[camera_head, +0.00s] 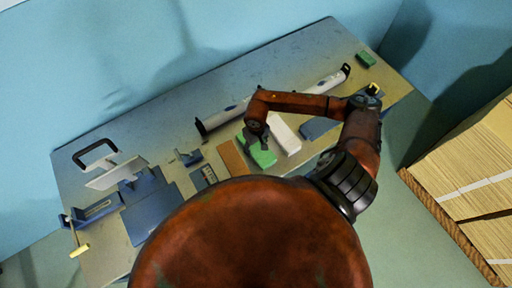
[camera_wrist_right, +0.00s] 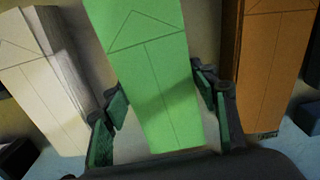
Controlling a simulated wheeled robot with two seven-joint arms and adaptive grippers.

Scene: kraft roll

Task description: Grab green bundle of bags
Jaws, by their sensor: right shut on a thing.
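The green bundle of bags (camera_head: 262,155) lies on the table between a brown bundle on its left and a white bundle on its right. My right gripper (camera_head: 258,138) reaches down over it. In the right wrist view the green bundle (camera_wrist_right: 158,85) runs between the two fingers of my right gripper (camera_wrist_right: 160,105), which is shut on it. The fingers sit at its two long sides. Part of the bundle is hidden under the gripper in the head view. My left gripper is not in view.
A white bundle (camera_head: 285,135) and a brown bundle (camera_head: 231,158) lie close on either side. A long white tool (camera_head: 225,115) lies behind. A blue device (camera_head: 150,200) stands at the left, a small green block (camera_head: 365,59) at the far right corner. Stacked cardboard (camera_head: 465,165) stands at the right.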

